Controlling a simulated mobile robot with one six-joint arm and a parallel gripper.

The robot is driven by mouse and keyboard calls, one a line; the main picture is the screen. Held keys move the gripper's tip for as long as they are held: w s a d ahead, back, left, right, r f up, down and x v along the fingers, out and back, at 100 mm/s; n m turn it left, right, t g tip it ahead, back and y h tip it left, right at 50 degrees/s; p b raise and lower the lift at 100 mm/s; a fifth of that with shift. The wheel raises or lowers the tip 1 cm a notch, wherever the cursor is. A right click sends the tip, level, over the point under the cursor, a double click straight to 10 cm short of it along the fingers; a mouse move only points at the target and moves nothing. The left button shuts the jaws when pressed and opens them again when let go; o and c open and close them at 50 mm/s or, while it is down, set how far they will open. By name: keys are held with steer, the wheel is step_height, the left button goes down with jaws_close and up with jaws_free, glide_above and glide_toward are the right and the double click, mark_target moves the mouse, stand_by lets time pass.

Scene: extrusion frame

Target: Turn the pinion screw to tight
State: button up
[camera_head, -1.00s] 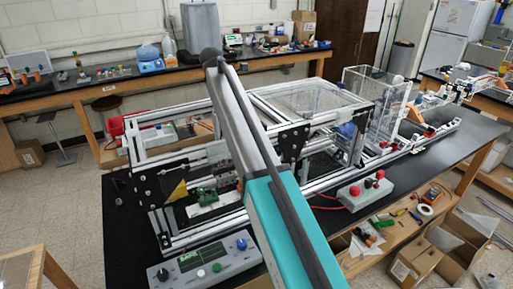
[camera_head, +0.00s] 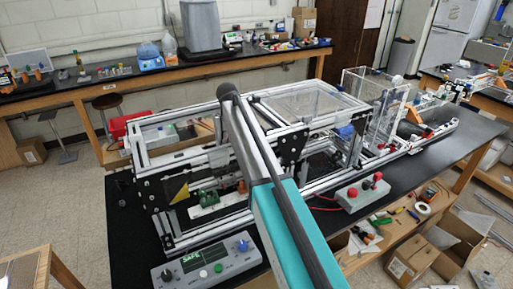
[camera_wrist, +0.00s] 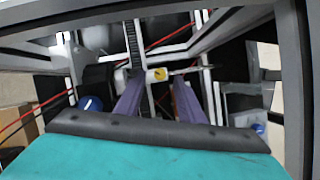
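My gripper (camera_wrist: 158,88) shows in the wrist view as two purple fingers pointing into the extrusion frame (camera_wrist: 305,75). The fingers stand apart. A small yellow-ended cylinder (camera_wrist: 158,74) lies near the gap between their tips, with a thin rod running to the right. I cannot tell whether it touches a finger, or whether it is the pinion screw. A dark toothed strip (camera_wrist: 133,45) rises just behind the left fingertip. In the head view the frame (camera_head: 165,152) stands on the black bench; my arm crosses in front of it and my fingers cannot be made out.
Frame bars and red cables (camera_wrist: 35,115) surround my gripper closely. A control box (camera_head: 207,263) with a screen stands at the bench's front. A grey box with red buttons (camera_head: 362,192) sits right of my arm. A clear box (camera_head: 370,100) stands farther right.

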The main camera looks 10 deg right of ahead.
steer(key=shift+p+x, duration=0.35)
steer(key=shift+x, duration=0.9)
jaws_close()
